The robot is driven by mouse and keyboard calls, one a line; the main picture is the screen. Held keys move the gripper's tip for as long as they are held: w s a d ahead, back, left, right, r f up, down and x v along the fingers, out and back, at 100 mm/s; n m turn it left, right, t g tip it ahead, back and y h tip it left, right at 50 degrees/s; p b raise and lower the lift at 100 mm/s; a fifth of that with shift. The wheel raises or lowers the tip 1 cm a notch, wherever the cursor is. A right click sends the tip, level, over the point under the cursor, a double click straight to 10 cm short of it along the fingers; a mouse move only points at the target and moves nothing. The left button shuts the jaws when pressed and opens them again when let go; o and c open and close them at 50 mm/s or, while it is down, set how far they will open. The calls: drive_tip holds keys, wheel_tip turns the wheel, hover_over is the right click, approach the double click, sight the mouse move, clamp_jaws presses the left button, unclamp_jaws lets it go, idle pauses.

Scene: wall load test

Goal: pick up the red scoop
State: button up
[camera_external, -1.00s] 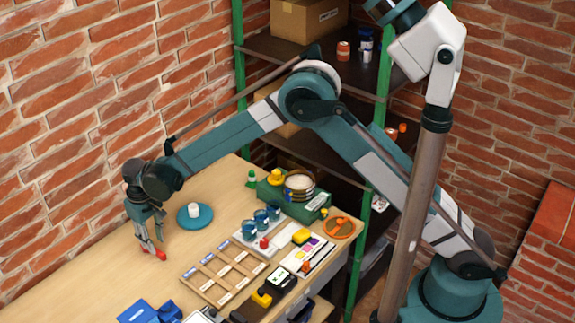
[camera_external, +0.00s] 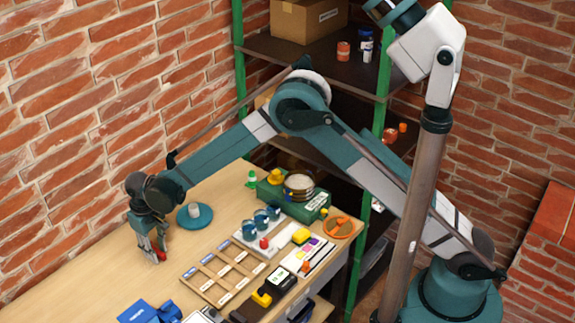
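My gripper (camera_external: 151,254) points down over the left part of the wooden table, left of the teal round dish. A small red thing (camera_external: 158,256), which may be the red scoop, shows at the fingertips. My fingers cover much of it, so its full shape is hidden. I cannot tell whether the fingers are closed on it or only around it, nor whether it touches the table.
A teal dish (camera_external: 184,222) with a whitish cup (camera_external: 195,210) stands close right of my gripper. A wooden divided rack (camera_external: 207,286), a green box (camera_external: 311,212), an orange round tray (camera_external: 346,232) and blue items (camera_external: 140,314) occupy the table. The table's left part looks clear.

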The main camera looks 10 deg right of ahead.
sight(156, 250)
drive_tip(key=shift+c, duration=0.5)
clamp_jaws()
drive_tip(key=shift+r, duration=0.1)
wheel_tip(156, 250, up, 10)
idle(0.4)
